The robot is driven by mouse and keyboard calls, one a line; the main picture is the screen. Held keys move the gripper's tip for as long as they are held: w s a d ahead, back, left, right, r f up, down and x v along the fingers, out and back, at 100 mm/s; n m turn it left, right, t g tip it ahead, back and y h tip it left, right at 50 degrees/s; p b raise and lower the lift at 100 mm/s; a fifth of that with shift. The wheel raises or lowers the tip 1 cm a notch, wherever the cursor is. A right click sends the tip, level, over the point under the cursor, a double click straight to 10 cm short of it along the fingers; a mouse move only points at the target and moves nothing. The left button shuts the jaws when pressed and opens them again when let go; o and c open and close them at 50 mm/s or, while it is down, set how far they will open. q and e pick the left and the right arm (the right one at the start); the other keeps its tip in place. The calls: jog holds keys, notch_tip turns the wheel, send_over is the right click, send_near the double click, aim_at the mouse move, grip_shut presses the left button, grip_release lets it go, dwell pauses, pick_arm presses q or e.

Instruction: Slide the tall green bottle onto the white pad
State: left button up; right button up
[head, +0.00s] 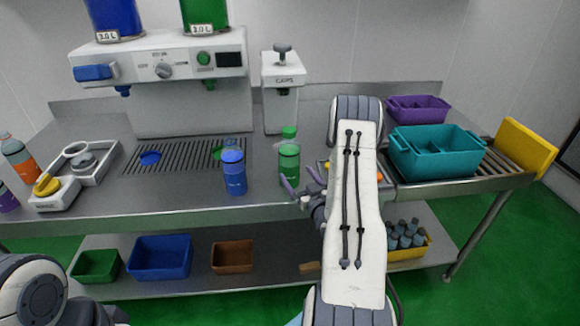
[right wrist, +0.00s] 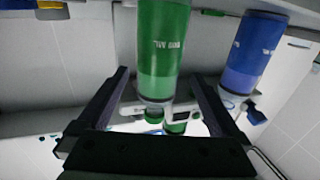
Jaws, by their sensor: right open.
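The tall green bottle (head: 289,165) stands upright on the steel counter, right of the blue bottle (head: 234,175). My right gripper (head: 303,183) is open, low beside the green bottle at its front right. In the right wrist view, which seems upside down, the green bottle (right wrist: 162,45) shows between the spread fingers (right wrist: 162,80). No grip on it shows. The blue bottle (right wrist: 250,50) is to its right there. I cannot make out a white pad; my right arm hides part of the counter. My left gripper is out of sight.
The dispenser (head: 160,55) and a white capper (head: 283,80) stand behind the bottles, with a drip grate (head: 180,155) in front of the dispenser. A white frame (head: 75,175) is at left. A teal crate (head: 435,160) is at right. Bins sit on the lower shelf.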

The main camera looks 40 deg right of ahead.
aim_at(288, 162)
jog(key=p+x, duration=0.1)
jog(key=x, duration=0.7)
jog(key=shift+d+p, duration=0.15)
jog(key=shift+p, duration=0.2)
